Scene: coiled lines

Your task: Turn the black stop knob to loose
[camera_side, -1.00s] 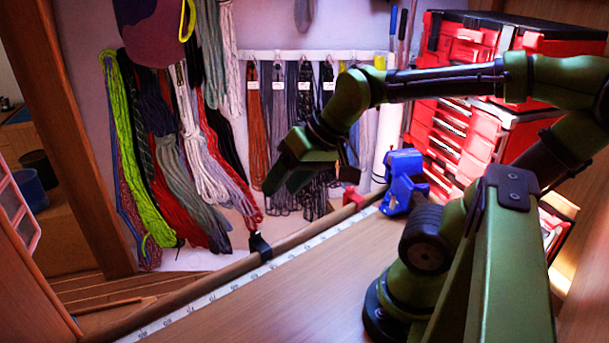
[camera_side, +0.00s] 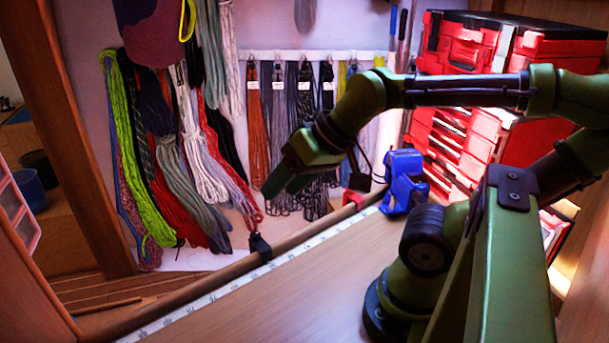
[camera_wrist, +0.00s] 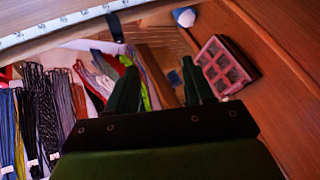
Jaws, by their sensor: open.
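The black stop knob (camera_side: 260,246) sits on the brown rail (camera_side: 215,276) along the bench's far edge. It also shows near the top of the wrist view (camera_wrist: 115,27), where its turn position is too small to read. My gripper (camera_side: 282,187) is open and empty, above and a little to the right of the knob in the side view, apart from it. In the wrist view its two dark fingers (camera_wrist: 160,85) stand apart with nothing between them.
A red piece (camera_side: 353,197) sits farther right along the rail, beside a blue vise (camera_side: 403,182). A white measuring strip (camera_side: 300,251) runs along the rail. Coiled ropes (camera_side: 150,150) hang on the wall behind. The bench top (camera_side: 300,295) is clear.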

